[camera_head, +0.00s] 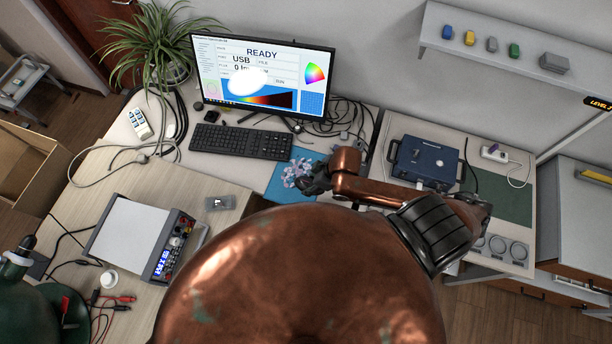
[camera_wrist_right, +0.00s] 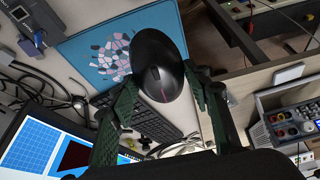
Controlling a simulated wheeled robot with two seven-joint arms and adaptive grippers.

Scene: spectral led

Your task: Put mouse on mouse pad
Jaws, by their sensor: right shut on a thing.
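The black mouse (camera_wrist_right: 158,65) is between the two green fingers of my right gripper (camera_wrist_right: 163,105) in the wrist view. The gripper is shut on it. The blue mouse pad (camera_wrist_right: 165,17) with a pale pebble-like pattern lies behind the mouse in that view. In the head view the mouse pad (camera_head: 280,187) lies right of and below the keyboard, with my right gripper (camera_head: 312,181) over its right side. The mouse cannot be told apart from the dark gripper there. The height of the mouse above the pad is unclear. My left gripper is not in view.
A keyboard (camera_head: 241,141) and a monitor (camera_head: 262,78) stand behind the pad. A dark blue case (camera_head: 426,162) is to the right. A small grey box (camera_head: 219,203) and a bench instrument (camera_head: 142,237) are to the left. Cables lie around the monitor.

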